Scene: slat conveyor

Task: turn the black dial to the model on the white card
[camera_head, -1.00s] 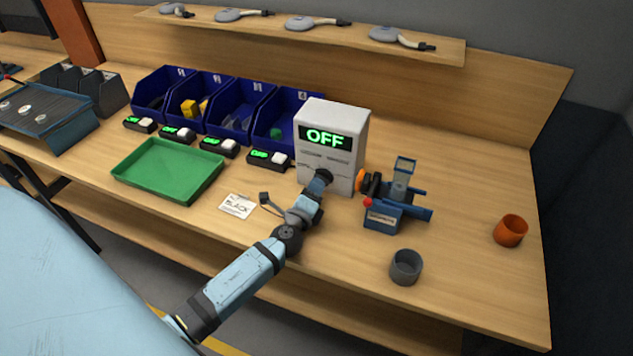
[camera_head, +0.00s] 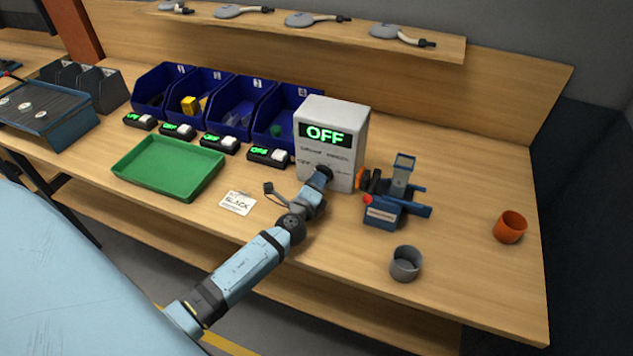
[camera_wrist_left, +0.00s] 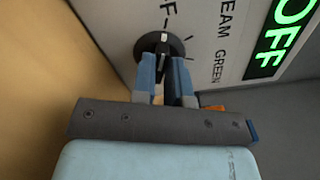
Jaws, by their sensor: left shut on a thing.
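The black dial (camera_wrist_left: 158,42) is on the front face of a white box (camera_head: 340,120) with a green "OFF" display. My left gripper (camera_wrist_left: 166,62) is shut on the dial's grip, with one blue finger on each side. In the head view my left gripper (camera_head: 322,175) hides most of the dial at the box's lower front. The white card (camera_head: 237,203) lies flat on the table left of my arm; the word "BLACK" can be read on it, the rest is too small. My right gripper does not show.
A green tray (camera_head: 168,168) lies to the left, with blue bins (camera_head: 240,112) and small display units behind it. A blue device (camera_head: 383,214) with a red knob stands right of the box. A grey cup (camera_head: 405,263) and an orange cup (camera_head: 510,227) stand at the right.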

